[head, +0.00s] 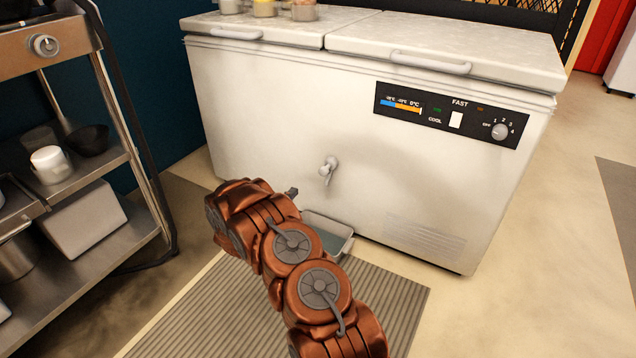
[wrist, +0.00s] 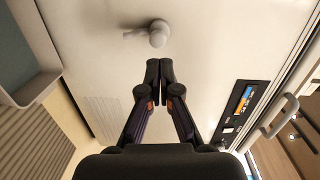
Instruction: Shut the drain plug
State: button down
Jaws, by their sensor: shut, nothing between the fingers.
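The drain plug (head: 328,168) is a small grey-white knob with a spout on the front wall of the white chest freezer (head: 270,120). It sits low on the wall, above a grey tray (head: 347,246) on the floor. In the wrist view the plug (wrist: 157,36) lies just beyond my fingertips. My gripper (wrist: 159,75) is shut and empty, with a visible gap between it and the plug. In the head view my copper arm hides most of the gripper; a small dark tip shows left of and below the plug.
A steel shelf rack (head: 90,165) with bowls and pots stands at the left. A ribbed mat (head: 215,305) lies under my arm. The freezer's control panel (head: 450,114) is at its upper right. Jars (head: 264,8) stand on the lid. The floor at the right is clear.

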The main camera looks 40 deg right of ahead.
jog(key=s+f, duration=0.2)
jog(key=m+b, duration=0.1)
jog(key=b, duration=0.4)
send_near(321, 173)
jog(key=shift+g+h, duration=0.4)
jog(key=x, duration=0.7)
jog(key=shift+w+f, duration=0.1)
jog(key=shift+f, duration=0.15)
jog(key=shift+w+r, duration=0.1)
jog(key=shift+w, duration=0.05)
